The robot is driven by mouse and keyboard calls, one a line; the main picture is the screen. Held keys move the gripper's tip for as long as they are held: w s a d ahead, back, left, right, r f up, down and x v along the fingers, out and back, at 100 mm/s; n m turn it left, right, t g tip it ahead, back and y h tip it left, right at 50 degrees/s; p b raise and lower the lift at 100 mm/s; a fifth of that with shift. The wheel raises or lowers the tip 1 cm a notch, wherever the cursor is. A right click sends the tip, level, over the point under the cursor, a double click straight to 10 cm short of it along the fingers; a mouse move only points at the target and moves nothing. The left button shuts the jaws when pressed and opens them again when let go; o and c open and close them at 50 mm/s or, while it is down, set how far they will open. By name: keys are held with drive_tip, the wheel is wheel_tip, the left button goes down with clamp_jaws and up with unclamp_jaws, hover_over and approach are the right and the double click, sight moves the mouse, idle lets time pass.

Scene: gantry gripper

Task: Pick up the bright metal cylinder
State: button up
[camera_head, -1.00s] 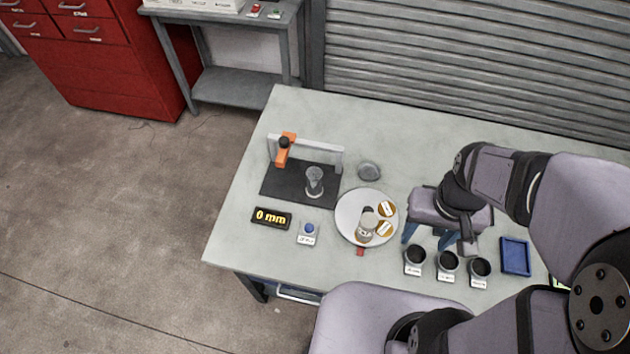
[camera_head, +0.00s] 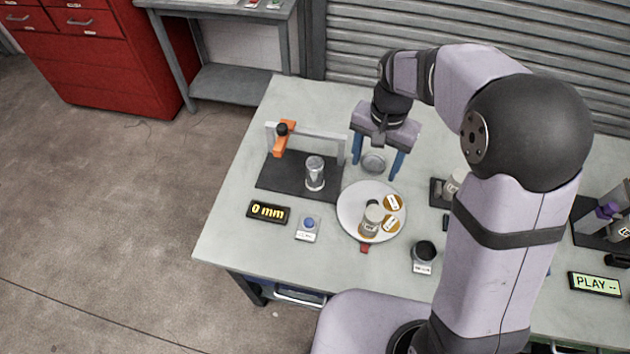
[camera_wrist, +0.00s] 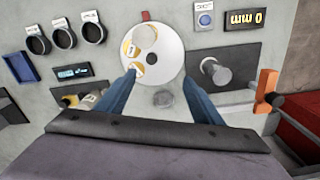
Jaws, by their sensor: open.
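The bright metal cylinder (camera_head: 315,174) stands upright on a dark base plate (camera_head: 280,182) beside the gantry. In the wrist view the cylinder (camera_wrist: 216,74) is right of my right-hand finger. My gripper (camera_head: 376,171) is open and empty, pointing down over the table to the right of the cylinder. In the wrist view its two blue fingers (camera_wrist: 160,77) stand wide apart. A low round metallic piece (camera_head: 373,163) shows between the fingers, and also in the wrist view (camera_wrist: 163,98); I cannot tell its height below them.
The grey gantry (camera_head: 330,134) with an orange clamp (camera_head: 284,139) rises behind the cylinder. A white round plate (camera_head: 350,208) with a jar and gold-coloured discs lies in front of my gripper. A "0 mm" display (camera_head: 268,211) and a blue button (camera_head: 309,223) are nearer the front edge.

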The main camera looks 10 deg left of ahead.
sight(313, 164)
drive_tip(key=w+a+f+m+b, duration=0.1)
drive_tip(key=a+f, duration=0.2)
drive_tip(key=a, duration=0.2)
drive_tip(key=w+a+f+b, duration=0.2)
drive_tip(key=a+f, duration=0.1)
drive_tip(key=a, duration=0.2)
drive_tip(key=w+a+f+m+b, duration=0.1)
drive_tip(key=w+a+f+b, duration=0.1)
drive_tip(key=a, duration=0.3)
drive_tip(key=shift+a+f+m, duration=0.2)
drive_tip(key=shift+f+m, duration=0.1)
drive_tip(key=shift+f, duration=0.6)
drive_tip(key=shift+w+f, duration=0.2)
drive_tip(key=shift+f, duration=0.35)
drive_tip(key=shift+w+d+f+p, duration=0.1)
drive_tip(key=shift+f+p, duration=0.6)
drive_tip(key=shift+f, duration=1.1)
drive_tip(key=shift+w+d+f+p, duration=0.1)
drive_tip(key=shift+f+p, duration=0.6)
drive_tip(key=shift+f, duration=1.1)
drive_tip(key=shift+c, duration=0.6)
drive_tip(key=shift+a, duration=0.1)
clamp_jaws()
drive_tip(key=shift+r, duration=0.1)
